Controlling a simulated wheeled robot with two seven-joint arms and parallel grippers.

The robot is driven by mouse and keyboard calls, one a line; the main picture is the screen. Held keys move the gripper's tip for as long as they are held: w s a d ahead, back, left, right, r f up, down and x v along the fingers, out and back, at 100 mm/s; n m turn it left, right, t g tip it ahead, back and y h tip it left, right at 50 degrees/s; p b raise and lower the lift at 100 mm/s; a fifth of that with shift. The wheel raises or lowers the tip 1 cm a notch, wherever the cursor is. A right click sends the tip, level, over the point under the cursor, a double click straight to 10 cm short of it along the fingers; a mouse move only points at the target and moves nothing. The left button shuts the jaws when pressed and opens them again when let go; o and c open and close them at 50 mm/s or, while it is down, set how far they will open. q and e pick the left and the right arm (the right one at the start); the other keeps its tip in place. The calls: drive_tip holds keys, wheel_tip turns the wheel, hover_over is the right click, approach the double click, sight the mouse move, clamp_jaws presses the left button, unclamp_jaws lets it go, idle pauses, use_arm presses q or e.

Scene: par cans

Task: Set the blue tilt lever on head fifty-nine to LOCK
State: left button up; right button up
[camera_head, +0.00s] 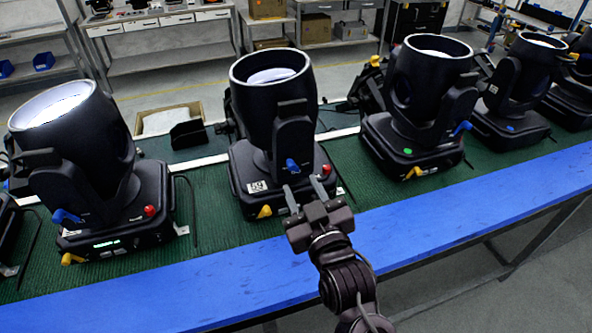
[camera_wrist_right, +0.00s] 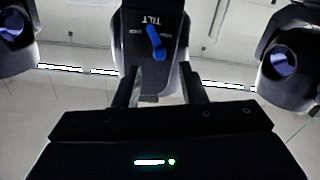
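In the right wrist view the blue lever (camera_wrist_right: 156,42) leans, top toward the left, beside an upside-down TILT marking; the smaller position words are not legible. My right gripper (camera_head: 305,192) is open and empty in front of the lever. Its fingers (camera_wrist_right: 161,85) stand apart below the lever, which appears between their lines. My left gripper is not in view.
Similar heads stand left (camera_head: 75,150) and right (camera_head: 420,110) on the green mat (camera_head: 220,207). The middle base carries a yellow lever (camera_head: 264,211) and a red knob (camera_head: 326,169). A blue bench edge (camera_head: 230,280) runs in front. A cardboard tray (camera_head: 168,118) lies behind.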

sight(293, 169)
drive_tip(key=p+x, duration=0.1)
drive_tip(key=x, duration=0.4)
drive_tip(key=shift+s, duration=0.1)
drive_tip(key=shift+c, duration=0.3)
clamp_jaws()
